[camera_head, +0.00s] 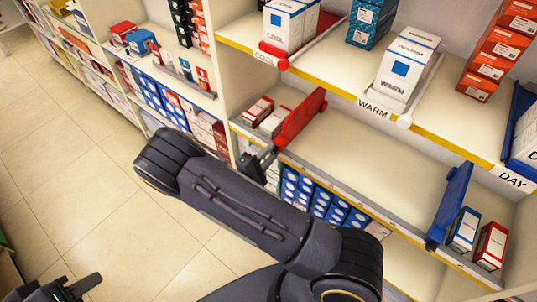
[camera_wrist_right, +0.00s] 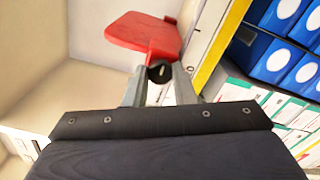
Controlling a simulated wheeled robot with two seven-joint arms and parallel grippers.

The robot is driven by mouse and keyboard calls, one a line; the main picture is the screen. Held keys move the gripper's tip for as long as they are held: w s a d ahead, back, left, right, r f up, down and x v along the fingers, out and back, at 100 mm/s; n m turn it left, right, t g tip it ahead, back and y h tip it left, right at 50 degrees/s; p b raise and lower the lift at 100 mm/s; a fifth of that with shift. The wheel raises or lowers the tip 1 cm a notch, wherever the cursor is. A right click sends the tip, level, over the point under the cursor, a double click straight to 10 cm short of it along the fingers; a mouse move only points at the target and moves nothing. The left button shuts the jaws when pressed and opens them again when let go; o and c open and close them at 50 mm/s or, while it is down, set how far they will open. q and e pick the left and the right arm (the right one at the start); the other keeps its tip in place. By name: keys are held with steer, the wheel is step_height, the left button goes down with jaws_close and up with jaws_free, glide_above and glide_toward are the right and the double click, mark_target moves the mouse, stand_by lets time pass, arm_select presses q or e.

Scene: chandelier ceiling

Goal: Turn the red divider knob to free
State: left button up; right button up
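The red divider (camera_head: 302,119) stands on the middle shelf, with several small boxes at its left. It also shows in the right wrist view (camera_wrist_right: 143,33), with a dark round knob (camera_wrist_right: 159,73) bearing a pale mark at its front end. My right gripper (camera_head: 268,158) is at the divider's front end. In the right wrist view its two grey fingers (camera_wrist_right: 159,80) lie on either side of the knob. I cannot tell whether they press on it. In the head view the gripper hides the knob. My left gripper (camera_head: 84,286) is low at the bottom left, away from the shelves.
A blue divider (camera_head: 451,205) stands further right on the same shelf, with the shelf bare between the two dividers. Blue boxes (camera_head: 318,197) stand below. The tiled floor (camera_head: 75,160) is clear at left.

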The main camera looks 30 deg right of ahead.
steer(key=shift+c, duration=1)
steer(key=shift+n, duration=0.3)
steer(key=n+b, duration=0.1)
steer(key=n, duration=0.1)
steer(key=shift+n, duration=0.4)
steer(key=n, duration=1.4)
steer(key=shift+p, duration=0.4)
steer(key=shift+n, duration=0.4)
